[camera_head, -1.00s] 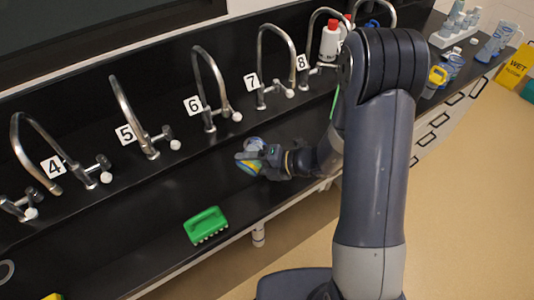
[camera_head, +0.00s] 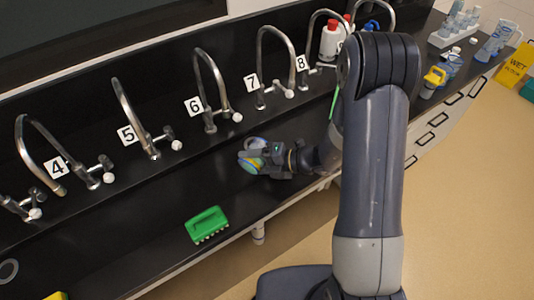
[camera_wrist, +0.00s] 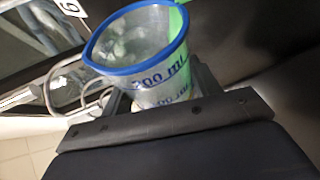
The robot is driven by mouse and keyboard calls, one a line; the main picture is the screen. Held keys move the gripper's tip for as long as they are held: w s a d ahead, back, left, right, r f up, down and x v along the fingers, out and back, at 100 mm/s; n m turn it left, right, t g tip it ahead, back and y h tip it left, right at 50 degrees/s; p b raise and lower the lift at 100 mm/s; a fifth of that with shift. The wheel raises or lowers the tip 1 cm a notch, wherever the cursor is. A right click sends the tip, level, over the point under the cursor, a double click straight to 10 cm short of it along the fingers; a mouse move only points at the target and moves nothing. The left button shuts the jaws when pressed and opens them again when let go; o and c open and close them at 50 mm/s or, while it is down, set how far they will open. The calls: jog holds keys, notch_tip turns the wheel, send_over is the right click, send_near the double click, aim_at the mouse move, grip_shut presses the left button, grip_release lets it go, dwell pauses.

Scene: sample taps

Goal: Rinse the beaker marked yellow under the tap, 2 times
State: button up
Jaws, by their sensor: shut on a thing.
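My gripper (camera_head: 262,157) is shut on a clear beaker (camera_head: 251,161) in the head view, over the dark sink trough, in front of and below the taps numbered 6 and 7. The beaker (camera_wrist: 140,45) fills the middle of the wrist view, with a blue rim, blue volume print and a green patch at its upper right. A yellow-green band shows on it in the head view. The beaker looks tilted. Tap 6 (camera_head: 217,85) and tap 7 (camera_head: 278,60) are curved metal spouts with white-tipped handles. No running water is visible.
Tap 5 (camera_head: 133,120) and tap 4 (camera_head: 45,160) stand to the left. Red-capped bottles (camera_head: 330,40) stand near tap 8. A yellow-topped container (camera_head: 434,80) and other labware are at right, with a yellow wet-floor sign (camera_head: 517,62).

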jog(key=shift+w+d+r+m+g+y+p, duration=0.15)
jog(key=shift+r+m+y+p, duration=0.2)
jog(key=shift+p, duration=0.4)
jog(key=shift+w+r+m+g+y+p, duration=0.15)
jog(key=shift+r+m+p, duration=0.25)
jog(key=shift+p, duration=0.35)
dwell(0.3)
jog(key=shift+f, duration=0.15)
